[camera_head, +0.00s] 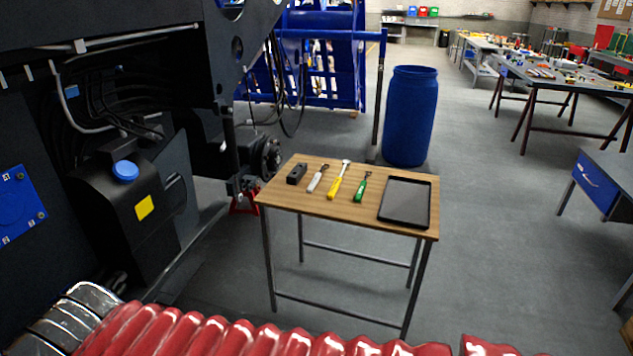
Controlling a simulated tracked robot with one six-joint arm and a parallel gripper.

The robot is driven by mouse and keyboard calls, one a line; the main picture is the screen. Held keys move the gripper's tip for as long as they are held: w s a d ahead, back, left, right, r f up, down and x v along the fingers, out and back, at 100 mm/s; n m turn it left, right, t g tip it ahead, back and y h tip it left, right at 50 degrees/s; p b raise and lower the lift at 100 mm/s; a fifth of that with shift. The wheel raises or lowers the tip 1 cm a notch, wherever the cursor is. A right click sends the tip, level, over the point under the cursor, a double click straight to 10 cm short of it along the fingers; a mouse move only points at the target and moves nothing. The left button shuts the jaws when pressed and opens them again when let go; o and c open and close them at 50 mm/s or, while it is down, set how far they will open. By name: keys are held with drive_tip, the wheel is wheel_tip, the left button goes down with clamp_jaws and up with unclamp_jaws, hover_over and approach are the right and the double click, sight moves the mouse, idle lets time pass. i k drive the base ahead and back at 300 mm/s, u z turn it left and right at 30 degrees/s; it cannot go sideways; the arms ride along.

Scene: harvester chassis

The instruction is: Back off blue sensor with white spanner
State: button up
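A white-handled spanner (317,179) lies on the small wooden-topped table (375,222), between a black block and a yellow-handled tool. A small blue part (71,91), possibly the blue sensor, shows among dark hoses on the machine at the upper left. A round blue cap (125,171) sits on a black tank lower down. I cannot tell for certain which blue part is the sensor. My gripper is not in view.
The table also holds the black block (297,173), yellow-handled tool (337,182), green-handled tool (362,188) and a dark tray (405,202). A blue barrel (410,115) stands behind. Dark machine panels and hoses crowd the left. Floor to the table's right is clear.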

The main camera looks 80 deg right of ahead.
sight(316, 177)
drive_tip(key=k, duration=1.6)
drive_tip(key=z, duration=0.6)
drive_tip(key=i, duration=1.75)
